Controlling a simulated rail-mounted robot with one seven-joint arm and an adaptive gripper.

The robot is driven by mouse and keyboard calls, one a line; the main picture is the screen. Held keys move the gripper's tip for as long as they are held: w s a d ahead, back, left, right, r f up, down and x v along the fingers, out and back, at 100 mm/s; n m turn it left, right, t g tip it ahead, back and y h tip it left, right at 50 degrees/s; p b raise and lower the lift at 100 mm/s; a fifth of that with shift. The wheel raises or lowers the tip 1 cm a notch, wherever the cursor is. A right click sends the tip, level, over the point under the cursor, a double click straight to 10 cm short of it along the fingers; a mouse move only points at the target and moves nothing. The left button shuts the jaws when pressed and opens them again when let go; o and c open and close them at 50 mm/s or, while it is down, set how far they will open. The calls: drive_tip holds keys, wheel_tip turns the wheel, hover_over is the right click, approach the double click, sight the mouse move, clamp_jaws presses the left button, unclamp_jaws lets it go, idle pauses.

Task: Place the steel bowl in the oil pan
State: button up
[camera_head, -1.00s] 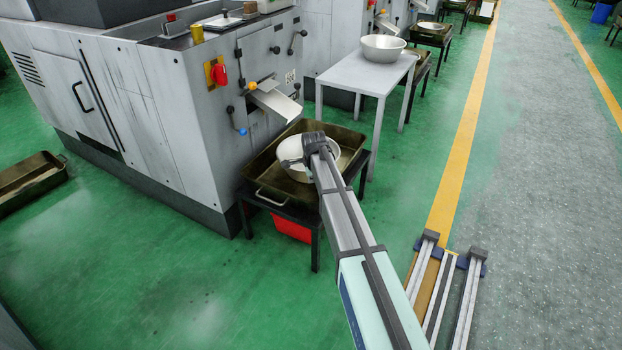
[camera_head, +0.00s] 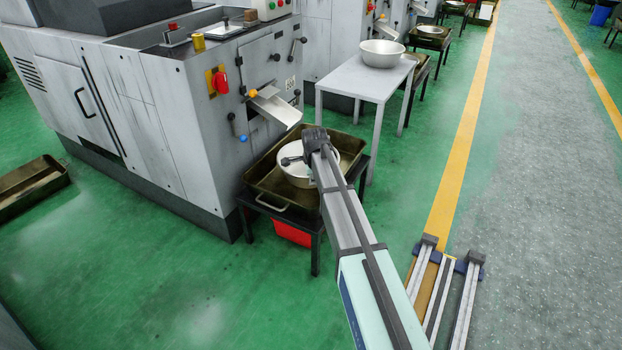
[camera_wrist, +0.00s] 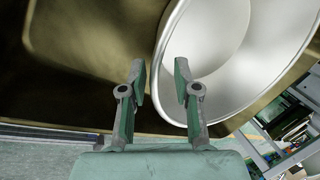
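A shiny steel bowl (camera_head: 297,178) sits upright in the brown metal oil pan (camera_head: 262,170), below the machine's chute. In the wrist view the bowl (camera_wrist: 225,50) fills the upper right, and the pan's dark brass-coloured floor (camera_wrist: 85,50) shows to its left.
A white table (camera_head: 350,78) behind the pan holds another steel bowl (camera_head: 381,53). The grey machine (camera_head: 170,110) with its chute (camera_head: 277,108) stands close on the left. A red bin (camera_head: 292,234) is under the pan's dark stand. Green floor is clear in front.

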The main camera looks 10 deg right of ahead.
drive_tip(key=s+d+r+n+g+h+p, duration=0.1)
drive_tip(key=s+d+r+h, duration=0.2)
drive_tip(key=s+d+r, duration=0.8)
drive_tip(key=s+d+r+n+h, duration=0.1)
drive_tip(key=s+d+r+h, duration=0.3)
drive_tip(key=s+d+r, duration=0.65)
drive_tip(key=s+d+r+g+h+p, duration=0.1)
drive_tip(key=s+d+r+h, duration=0.2)
drive_tip(key=s+d+r, duration=0.8)
drive_tip(key=s+d+r+m+g+h, duration=0.15)
drive_tip(key=s+r+g+h, duration=0.3)
drive_tip(key=s+r, duration=1)
drive_tip(key=s+r+m+g+y, duration=0.1)
drive_tip(key=s+r+g, duration=0.2)
drive_tip(key=s, duration=0.6)
drive_tip(key=s+a+r+m+g, duration=0.1)
drive_tip(key=s+r+m+g, duration=0.1)
drive_tip(key=s, duration=0.7)
drive_tip(key=shift+s+a+r+g+y, duration=0.25)
drive_tip(key=shift+s+r+g+y, duration=0.15)
drive_tip(key=shift+r+g, duration=0.45)
